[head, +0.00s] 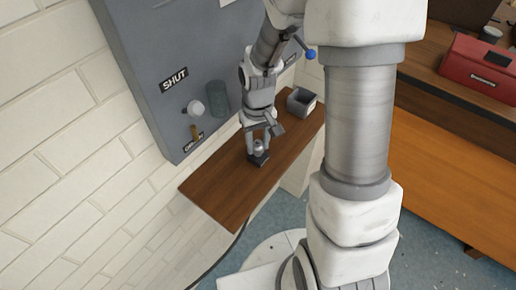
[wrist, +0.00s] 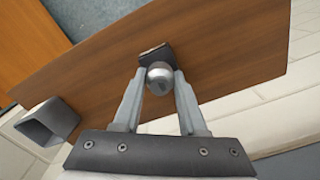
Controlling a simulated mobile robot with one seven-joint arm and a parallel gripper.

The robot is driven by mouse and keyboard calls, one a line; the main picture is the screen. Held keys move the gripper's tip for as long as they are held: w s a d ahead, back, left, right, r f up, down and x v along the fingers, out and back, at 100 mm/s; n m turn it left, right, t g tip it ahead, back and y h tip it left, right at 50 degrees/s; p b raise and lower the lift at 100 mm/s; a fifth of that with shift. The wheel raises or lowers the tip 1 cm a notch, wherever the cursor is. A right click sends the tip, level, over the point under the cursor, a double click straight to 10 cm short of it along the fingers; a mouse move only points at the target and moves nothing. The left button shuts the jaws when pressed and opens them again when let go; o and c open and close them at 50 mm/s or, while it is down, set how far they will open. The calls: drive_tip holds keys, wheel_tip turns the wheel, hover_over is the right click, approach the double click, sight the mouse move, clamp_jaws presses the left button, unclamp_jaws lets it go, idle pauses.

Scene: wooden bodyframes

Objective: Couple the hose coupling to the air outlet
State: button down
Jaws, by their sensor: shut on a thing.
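The hose coupling (wrist: 159,78) is a round silver metal piece between my fingertips, over a small black block (wrist: 155,54) on the wooden shelf. In the head view the coupling (head: 259,147) shows as a small silver shape just above the block (head: 259,160). I cannot tell whether it still touches the block. My gripper (head: 258,146) points down and is shut on the coupling; in the wrist view the two grey fingers (wrist: 159,80) press its sides. On the grey wall panel (head: 150,60), a grey cylinder (head: 219,98) stands out, possibly the air outlet; I cannot tell for sure.
A pale round knob with a brass-coloured lever (head: 196,131) sits on the panel, between a SHUT label (head: 174,79) and a partly hidden lower label. A grey open box (head: 301,102) stands on the shelf (head: 215,190). A dark hose (head: 236,243) hangs below. The shelf's near end is clear.

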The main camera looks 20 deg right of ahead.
sight(258, 142)
drive_tip(key=shift+r, duration=0.3)
drive_tip(key=shift+r+p, duration=1.25)
drive_tip(key=shift+r, duration=0.1)
